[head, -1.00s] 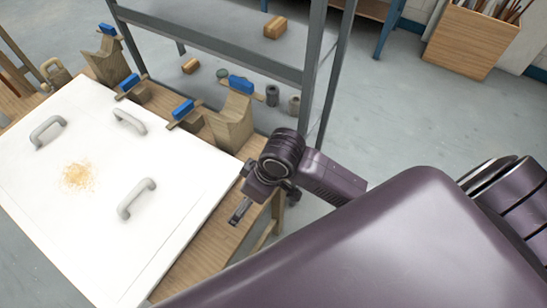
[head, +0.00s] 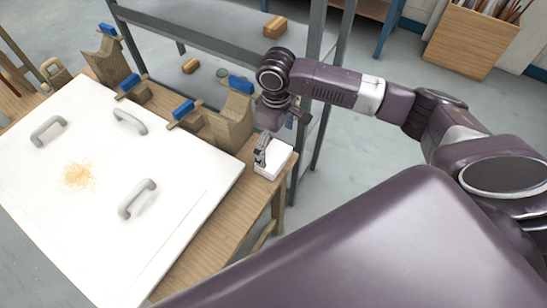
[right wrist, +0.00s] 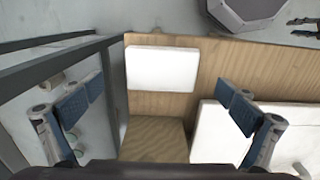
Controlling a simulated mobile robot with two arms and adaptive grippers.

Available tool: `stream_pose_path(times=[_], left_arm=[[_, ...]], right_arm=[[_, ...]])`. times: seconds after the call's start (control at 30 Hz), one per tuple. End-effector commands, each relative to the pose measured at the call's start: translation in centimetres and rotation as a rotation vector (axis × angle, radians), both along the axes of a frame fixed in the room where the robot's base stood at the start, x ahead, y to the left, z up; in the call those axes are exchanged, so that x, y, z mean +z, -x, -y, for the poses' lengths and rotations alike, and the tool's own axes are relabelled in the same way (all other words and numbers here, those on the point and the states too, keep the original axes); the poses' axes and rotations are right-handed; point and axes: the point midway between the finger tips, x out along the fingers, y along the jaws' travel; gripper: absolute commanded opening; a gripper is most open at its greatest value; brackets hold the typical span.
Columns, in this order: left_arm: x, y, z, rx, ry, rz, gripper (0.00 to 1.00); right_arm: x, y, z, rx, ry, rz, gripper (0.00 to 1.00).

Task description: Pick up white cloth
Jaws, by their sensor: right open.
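The white cloth (head: 277,162) is a small folded white block lying on the right end of the wooden workbench (head: 211,243). It also shows in the right wrist view, where the cloth (right wrist: 162,68) lies flat on the wood ahead of the fingers. My right gripper (head: 262,153) points down at the cloth's left side in the head view and partly hides it. In the right wrist view my right gripper (right wrist: 158,102) has its blue-padded fingers wide apart with nothing between them. I cannot tell its exact height over the cloth. My left gripper is not in view.
A white board (head: 95,240) with several grey handles covers most of the bench. Wooden supports (head: 232,122) with blue blocks stand along the far edge. A grey metal rack (head: 215,45) rises behind. A wooden crate (head: 470,38) stands on the floor at top right.

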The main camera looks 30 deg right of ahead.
Motion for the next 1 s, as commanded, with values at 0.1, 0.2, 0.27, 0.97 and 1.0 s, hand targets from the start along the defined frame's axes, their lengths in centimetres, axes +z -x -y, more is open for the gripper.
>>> stream_pose_path(times=[0.1,0.2,0.27,0.97,1.0], left_arm=[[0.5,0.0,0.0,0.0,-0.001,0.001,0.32],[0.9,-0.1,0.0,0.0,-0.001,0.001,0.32],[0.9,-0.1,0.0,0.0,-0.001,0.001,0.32],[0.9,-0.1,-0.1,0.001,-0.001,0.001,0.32],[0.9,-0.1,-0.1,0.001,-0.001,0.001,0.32]], right_arm=[[-1.5,0.1,-0.4,0.001,0.0,-0.004,1.0],[-3.0,-0.1,-0.7,0.001,0.001,-0.001,1.0],[-3.9,-0.1,-0.7,0.0,0.001,-0.001,1.0],[-5.0,-0.1,-0.6,0.002,0.0,0.002,0.63],[-5.0,-0.1,-0.6,0.002,-0.001,0.003,0.62]])
